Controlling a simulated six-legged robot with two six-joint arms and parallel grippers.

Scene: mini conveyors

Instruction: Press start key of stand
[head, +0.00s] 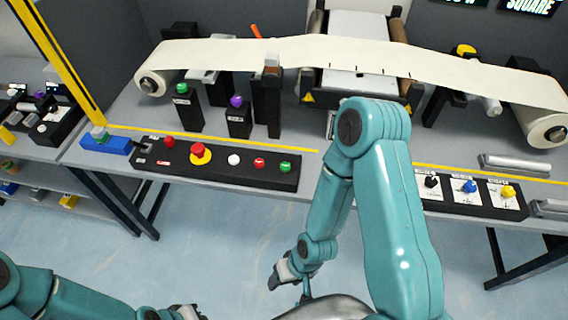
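A black control panel (230,178) lies along the front edge of the bench. It carries a red button (169,141), a large red button on a yellow base (200,152), a white button (234,159), another red button (260,163) and a green button (285,167). The labels are too small to read, so I cannot tell which is the start key. My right gripper (286,272) hangs in front of and below the bench, apart from the panel. My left gripper (187,312) is at the bottom edge, partly cut off. Neither shows its opening clearly.
Two black posts stand behind the panel, one with a green button (181,88), one with a purple button (236,101). A paper web (280,55) spans rollers at the back. A knob panel (470,205) sits at right. A blue box (105,143) is left. Floor in front is clear.

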